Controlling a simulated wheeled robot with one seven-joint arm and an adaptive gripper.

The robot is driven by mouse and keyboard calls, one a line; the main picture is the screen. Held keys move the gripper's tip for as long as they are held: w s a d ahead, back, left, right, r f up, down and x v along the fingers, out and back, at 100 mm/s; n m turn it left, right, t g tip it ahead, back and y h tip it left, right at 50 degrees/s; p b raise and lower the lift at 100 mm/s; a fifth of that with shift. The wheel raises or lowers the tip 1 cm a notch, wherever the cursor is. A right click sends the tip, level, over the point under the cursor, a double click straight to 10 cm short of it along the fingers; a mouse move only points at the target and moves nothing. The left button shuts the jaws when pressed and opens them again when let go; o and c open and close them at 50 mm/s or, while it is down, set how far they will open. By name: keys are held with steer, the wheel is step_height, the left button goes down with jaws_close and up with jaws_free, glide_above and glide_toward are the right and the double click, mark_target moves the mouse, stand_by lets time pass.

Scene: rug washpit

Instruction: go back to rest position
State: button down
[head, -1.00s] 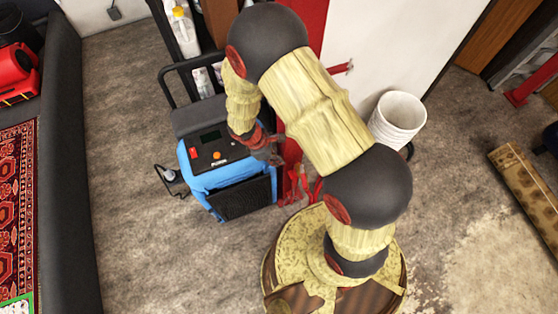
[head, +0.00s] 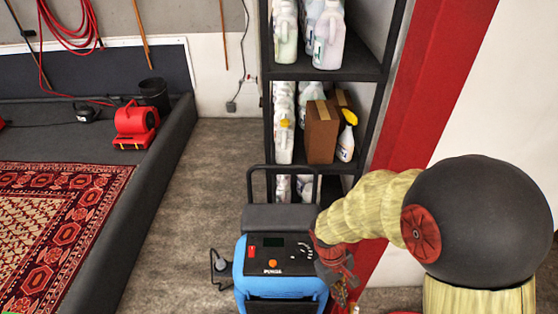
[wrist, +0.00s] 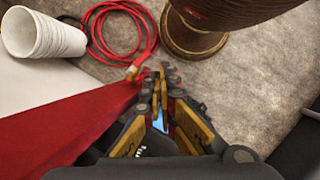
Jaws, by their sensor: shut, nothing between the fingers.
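My gripper (wrist: 160,78) is shut and empty in the wrist view, its fingertips together above the grey floor. In the head view my gripper (head: 343,290) hangs at the lower right, in front of the right side of the blue machine (head: 275,268). From these views I cannot tell whether it touches the machine. My arm reaches in from the right edge, and its lower part is outside the head view.
A black shelf (head: 325,73) with jugs, a box (head: 321,131) and a spray bottle (head: 346,137) stands behind the machine. A red post (head: 432,90) is close on the right. Left are a rug (head: 62,215) and a red blower (head: 136,124). The wrist view shows a red hose (wrist: 122,35) and white bucket (wrist: 42,35).

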steer(key=s+r+m+t+y+b, duration=0.1)
steer(key=s+r+m+t+b, duration=0.1)
steer(key=r, duration=0.6)
steer(key=s+d+r+m+t+y+b, duration=0.1)
steer(key=s+r+m+t+b, duration=0.2)
steer(key=r+t+b, duration=0.3)
step_height(320, 180, up, 3)
steer(key=shift+s+d+r+m+y+b, duration=0.2)
steer(key=shift+s+d+m+y+b, duration=0.3)
steer(key=shift+b, duration=0.7)
steer(key=shift+w+a, duration=0.25)
steer(key=shift+a, duration=0.05)
